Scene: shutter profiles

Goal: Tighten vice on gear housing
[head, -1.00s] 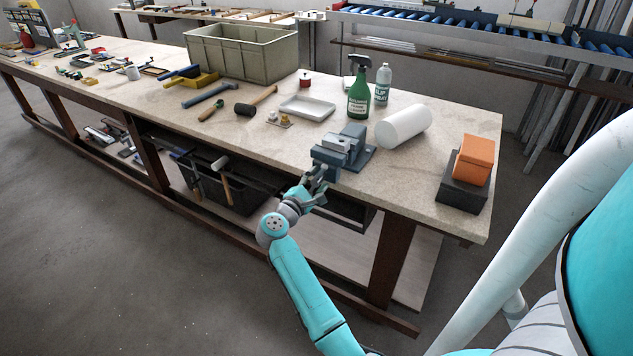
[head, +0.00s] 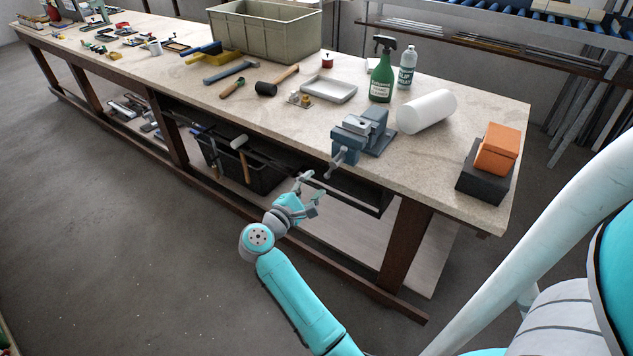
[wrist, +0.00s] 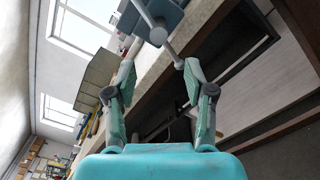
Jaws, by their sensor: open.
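The blue-grey vice (head: 376,136) is at the front edge of the workbench, with its screw and handle bar (head: 336,163) sticking out over the edge. A light grey metal piece (head: 358,124), perhaps the gear housing, sits at its jaws; I cannot tell how tightly it is held. My gripper (head: 310,191) is open and empty, below and in front of the handle, apart from it. In the wrist view, my open fingers (wrist: 158,72) frame the handle bar (wrist: 172,50) beyond their tips, with the vice body (wrist: 160,12) at the top edge, partly cut off.
A white roll (head: 427,112), a green spray bottle (head: 381,75) and a metal tray (head: 329,89) stand near the vice. An orange box (head: 497,150) lies on a dark block at the right. The bench edge (head: 300,150) and its shelf are close to my gripper.

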